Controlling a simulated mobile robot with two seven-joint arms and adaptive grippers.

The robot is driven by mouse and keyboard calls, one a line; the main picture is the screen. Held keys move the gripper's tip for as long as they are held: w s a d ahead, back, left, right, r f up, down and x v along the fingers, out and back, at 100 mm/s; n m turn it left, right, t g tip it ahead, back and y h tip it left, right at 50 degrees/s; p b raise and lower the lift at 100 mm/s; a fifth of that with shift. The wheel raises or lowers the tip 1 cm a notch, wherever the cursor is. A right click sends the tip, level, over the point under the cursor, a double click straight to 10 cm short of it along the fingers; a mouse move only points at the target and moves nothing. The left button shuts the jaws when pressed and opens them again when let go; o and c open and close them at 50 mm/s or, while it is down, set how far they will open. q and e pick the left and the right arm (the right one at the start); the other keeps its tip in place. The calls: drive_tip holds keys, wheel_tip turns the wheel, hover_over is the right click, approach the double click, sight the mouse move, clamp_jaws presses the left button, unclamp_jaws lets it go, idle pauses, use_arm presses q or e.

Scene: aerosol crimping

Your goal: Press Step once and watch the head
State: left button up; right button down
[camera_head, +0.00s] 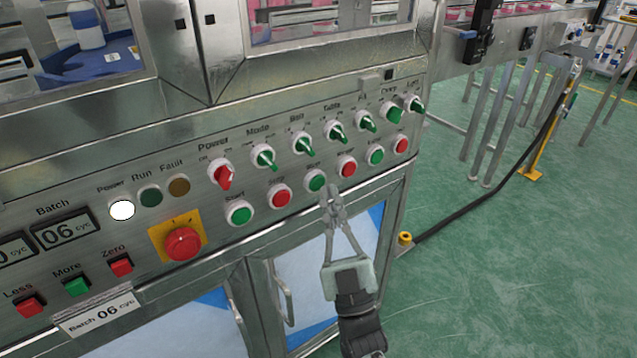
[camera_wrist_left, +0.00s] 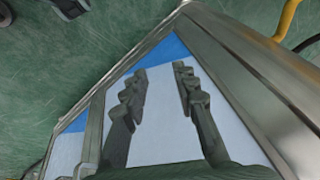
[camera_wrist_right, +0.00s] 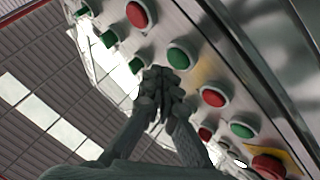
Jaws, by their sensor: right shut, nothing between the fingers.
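The control panel carries a lower row of alternating green and red buttons. The third from the left is a green button (camera_head: 315,181), also in the right wrist view (camera_wrist_right: 181,55); its label is too small to read surely. My right gripper (camera_head: 331,192) is shut and empty, its tips just right of and below this button. In the right wrist view the closed tips (camera_wrist_right: 160,74) are close to its edge; I cannot tell whether they touch. My left gripper (camera_wrist_left: 161,72) is open and empty in front of a cabinet door. I cannot make out the machine's head.
A green start button (camera_head: 240,213) and a red button (camera_head: 280,195) sit left of it, another red button (camera_head: 347,168) right. Selector switches run above. A red emergency knob (camera_head: 182,244) stands out at lower left. The power lamp (camera_head: 122,210) is white. A blue turntable (camera_head: 100,65) shows behind the window.

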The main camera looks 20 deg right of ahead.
drive_tip(key=shift+w, duration=0.1)
drive_tip(key=shift+w+a, duration=0.15)
drive_tip(key=shift+w, duration=0.2)
drive_tip(key=shift+w+a, duration=0.1)
drive_tip(key=shift+w, duration=0.25)
idle(0.7)
drive_tip(key=shift+s, duration=0.15)
drive_tip(key=shift+s+d, duration=0.3)
drive_tip(key=shift+s, duration=0.35)
drive_tip(key=s, duration=0.1)
drive_tip(key=s+d+p, duration=0.1)
drive_tip(key=s, duration=0.1)
drive_tip(key=s+p, duration=0.1)
drive_tip(key=shift+s+d, duration=0.35)
